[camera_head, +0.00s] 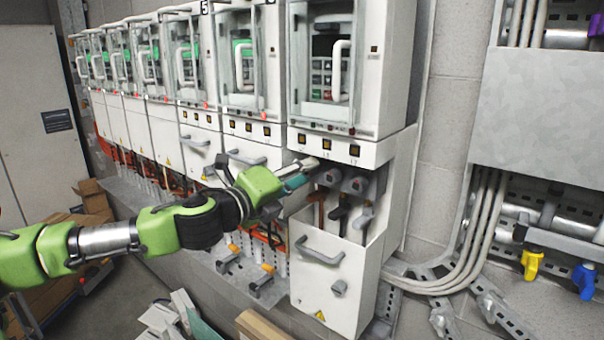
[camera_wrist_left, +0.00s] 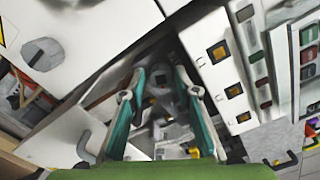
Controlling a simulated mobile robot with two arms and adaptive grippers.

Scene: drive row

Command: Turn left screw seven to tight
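The rightmost cabinet unit has two grey round screw heads side by side under its white ledge. The left screw (camera_head: 329,177) is right by my left gripper, and the right screw (camera_head: 355,185) is beside it. My left gripper (camera_head: 305,178) reaches in from the left with teal fingers. In the left wrist view its fingers (camera_wrist_left: 160,72) stand apart on both sides of a grey head with a dark square socket (camera_wrist_left: 160,84). I cannot tell whether they touch it. No tight mark is readable. My right gripper is not in view.
Below the screws is a white pulled-out box with a grey handle (camera_head: 320,251). Further units (camera_head: 240,90) line up to the left. Thick grey cables (camera_head: 470,235) and a metal panel (camera_head: 535,110) are at right. Loose boards and a carton (camera_head: 95,198) lie on the floor.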

